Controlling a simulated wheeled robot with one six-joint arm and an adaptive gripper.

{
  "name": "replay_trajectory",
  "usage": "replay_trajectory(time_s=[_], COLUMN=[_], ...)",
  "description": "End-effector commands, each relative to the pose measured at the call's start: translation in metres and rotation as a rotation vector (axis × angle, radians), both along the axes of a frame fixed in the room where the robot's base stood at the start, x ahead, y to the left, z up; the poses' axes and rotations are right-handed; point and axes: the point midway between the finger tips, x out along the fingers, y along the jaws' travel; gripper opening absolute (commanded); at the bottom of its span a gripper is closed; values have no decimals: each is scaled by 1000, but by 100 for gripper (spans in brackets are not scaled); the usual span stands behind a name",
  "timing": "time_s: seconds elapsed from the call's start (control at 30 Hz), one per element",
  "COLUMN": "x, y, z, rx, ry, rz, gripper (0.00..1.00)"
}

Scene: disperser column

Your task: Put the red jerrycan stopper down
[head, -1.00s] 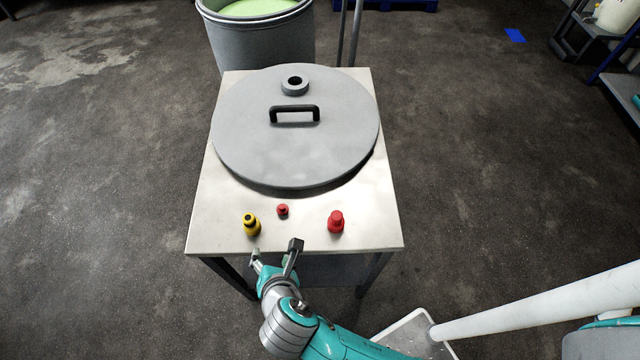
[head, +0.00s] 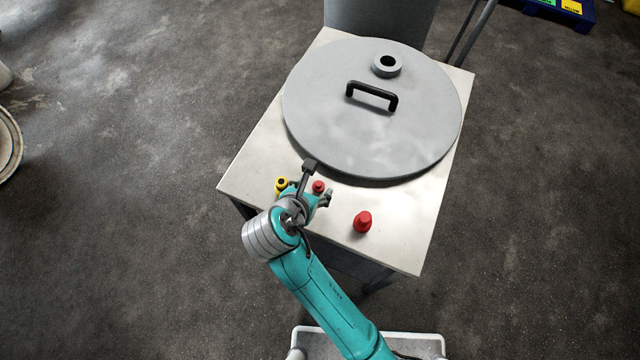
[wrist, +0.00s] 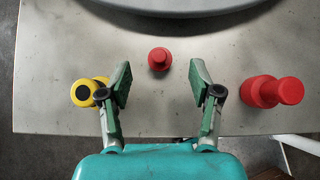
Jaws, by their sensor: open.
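A small red stopper (head: 318,187) stands on the pale metal table top (head: 262,160). In the wrist view this small stopper (wrist: 159,59) is centred just beyond the gap between my fingertips, with no finger touching it. A larger red stopper (head: 362,222) stands apart, to the right of my fingers in the wrist view (wrist: 272,91). The pictures do not tell which red one is the jerrycan's. My gripper (wrist: 161,82) is open and empty, one finger on each side of the small stopper's line. In the head view my gripper (head: 319,178) partly surrounds the small stopper.
A yellow stopper with a black top (head: 281,185) stands close outside my left finger; it also shows in the wrist view (wrist: 86,93). A large grey round lid (head: 340,130) with a black handle (head: 372,95) covers the back of the table. The front right table corner is bare.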

Motion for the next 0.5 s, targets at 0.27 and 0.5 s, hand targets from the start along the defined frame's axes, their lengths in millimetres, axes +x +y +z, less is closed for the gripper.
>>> replay_trajectory(time_s=[0.27,0.5], x=[19,35], y=[-8,-13], z=[-22,-37], rx=[0,1], ry=[2,0], rz=[-2,-1], gripper=[64,64])
